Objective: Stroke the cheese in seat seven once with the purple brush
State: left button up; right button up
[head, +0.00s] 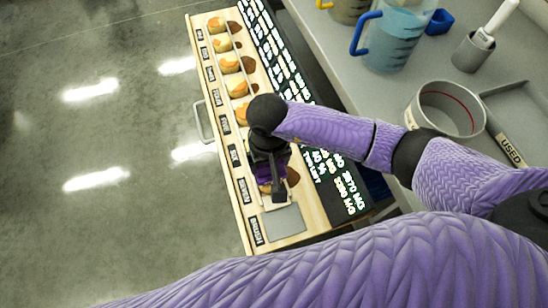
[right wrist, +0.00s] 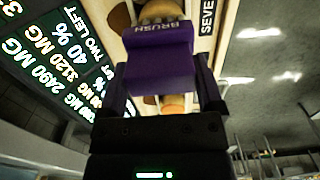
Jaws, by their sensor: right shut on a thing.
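My right gripper (head: 272,185) is over the near end of the wooden board, shut on the purple brush (head: 268,167). The brush, lettered BRUSH, also shows between the fingers in the right wrist view (right wrist: 160,57). The cheese in seat seven (head: 265,188) is mostly hidden under the gripper and brush. In the right wrist view a round tan cheese (right wrist: 160,9) lies just beyond the brush, beside the SEVEN label (right wrist: 207,17). I cannot tell whether brush and cheese touch. My left gripper is not in view.
Several cheeses, such as one at the far end (head: 217,25), sit along the wooden board (head: 247,215). A grey pad (head: 283,222) lies bare at its near end. A lit text panel (head: 285,70) runs alongside. The grey counter holds a jug (head: 392,40) and a round tin (head: 440,112).

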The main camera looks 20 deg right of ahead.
jog(key=shift+s+a+b, duration=0.1)
jog(key=shift+a+b, duration=0.35)
jog(key=shift+a, duration=0.75)
notch_tip(320, 180, up, 6)
jog(key=p, duration=0.4)
jog(key=shift+f, duration=0.2)
jog(key=shift+d, duration=0.1)
dwell(1.0)
